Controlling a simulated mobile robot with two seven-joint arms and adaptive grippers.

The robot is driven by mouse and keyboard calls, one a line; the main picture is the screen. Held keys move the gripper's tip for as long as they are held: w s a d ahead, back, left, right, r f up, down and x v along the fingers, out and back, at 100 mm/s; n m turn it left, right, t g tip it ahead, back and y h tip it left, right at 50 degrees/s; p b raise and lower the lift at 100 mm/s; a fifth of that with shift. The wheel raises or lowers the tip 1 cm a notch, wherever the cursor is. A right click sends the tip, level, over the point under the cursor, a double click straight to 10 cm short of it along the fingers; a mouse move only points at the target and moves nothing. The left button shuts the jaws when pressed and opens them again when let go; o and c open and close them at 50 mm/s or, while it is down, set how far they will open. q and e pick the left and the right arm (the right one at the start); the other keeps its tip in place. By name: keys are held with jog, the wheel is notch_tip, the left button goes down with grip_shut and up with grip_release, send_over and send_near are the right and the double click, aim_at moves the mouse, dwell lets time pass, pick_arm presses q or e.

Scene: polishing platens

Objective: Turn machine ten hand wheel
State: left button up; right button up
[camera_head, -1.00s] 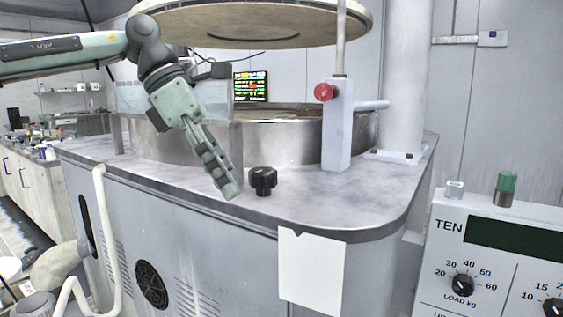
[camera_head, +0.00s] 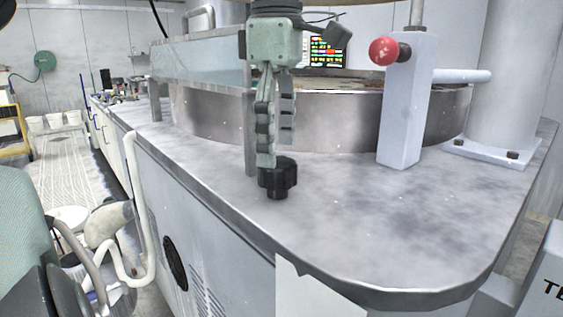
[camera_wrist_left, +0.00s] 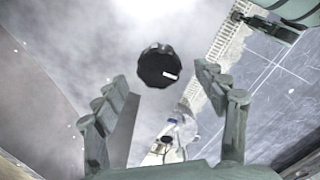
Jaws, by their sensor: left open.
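The hand wheel, a black lobed knob (camera_head: 278,178), stands on the grey machine top near its front edge. My left gripper (camera_head: 276,150) points down just above and behind it, its fingers close to the knob's top in the head view. In the left wrist view the knob (camera_wrist_left: 158,66) shows from above, with a white mark on its face. It lies between the two open fingers (camera_wrist_left: 160,80), a little beyond the tips, and nothing is held. Whether a finger touches it I cannot tell.
A grey post (camera_head: 405,110) with a red ball knob (camera_head: 383,51) stands to the right of the hand wheel. Behind is the round metal basin (camera_head: 335,122), with a clear guard (camera_head: 200,65) at left. A white bent pipe (camera_head: 140,205) runs beside the machine. The front right top is bare.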

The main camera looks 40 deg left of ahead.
aim_at(279, 161)
pick_arm(q)
notch_tip(279, 161, down, 3)
jog(key=shift+r, duration=0.2)
jog(key=shift+w+f, duration=0.1)
jog(key=shift+f, duration=0.4)
pick_arm(e)
jog(key=shift+w+r, duration=0.55)
jog(key=shift+r, duration=0.2)
pick_arm(q)
jog(key=c, duration=1.1)
pick_arm(e)
jog(key=shift+f, duration=0.1)
